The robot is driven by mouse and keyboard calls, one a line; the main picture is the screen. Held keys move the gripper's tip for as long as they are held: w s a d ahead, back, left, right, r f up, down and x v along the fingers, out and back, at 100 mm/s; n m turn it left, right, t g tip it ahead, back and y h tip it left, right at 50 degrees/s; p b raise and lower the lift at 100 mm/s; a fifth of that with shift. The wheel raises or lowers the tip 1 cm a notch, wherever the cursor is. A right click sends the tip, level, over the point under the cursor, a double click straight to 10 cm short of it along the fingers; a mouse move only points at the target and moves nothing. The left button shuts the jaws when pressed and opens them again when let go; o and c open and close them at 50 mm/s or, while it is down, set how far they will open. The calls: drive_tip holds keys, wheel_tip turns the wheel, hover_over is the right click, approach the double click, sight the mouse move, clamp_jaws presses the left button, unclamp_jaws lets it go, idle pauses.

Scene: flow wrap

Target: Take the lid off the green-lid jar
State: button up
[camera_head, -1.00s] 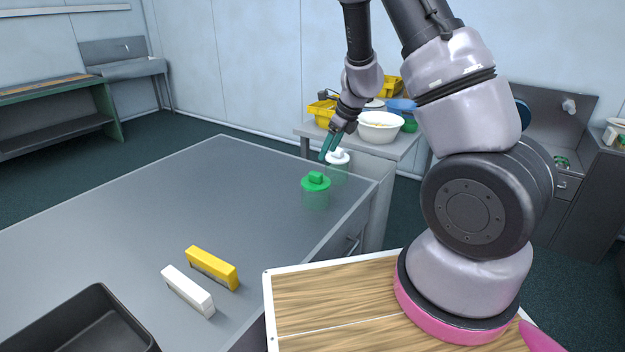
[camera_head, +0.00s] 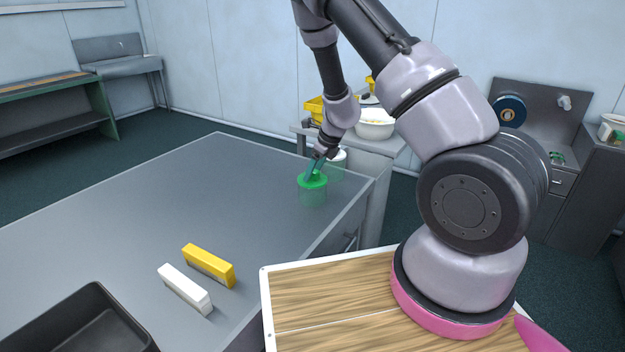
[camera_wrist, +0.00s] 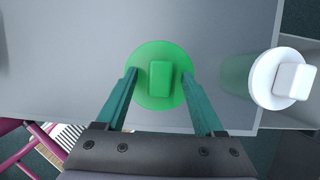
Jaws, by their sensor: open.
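The green-lid jar (camera_head: 313,193) stands upright near the far right corner of the grey table, its green lid on top with a raised block handle. In the wrist view the green lid (camera_wrist: 146,58) lies ahead of my gripper (camera_wrist: 161,95), and its handle (camera_wrist: 160,81) sits between the two spread fingers. My gripper (camera_head: 314,168) is open, with its fingertips at the lid from above. The fingers hide part of the lid in the head view. Whether they touch it cannot be told.
A white-lid jar (camera_head: 338,166) stands close behind; its white lid (camera_wrist: 283,78) is right in the wrist view. Yellow (camera_head: 208,264) and white (camera_head: 185,288) blocks and a dark bin (camera_head: 84,318) are nearer. The table middle is clear.

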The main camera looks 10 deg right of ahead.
clamp_jaws()
drive_tip(key=shift+r, duration=0.15)
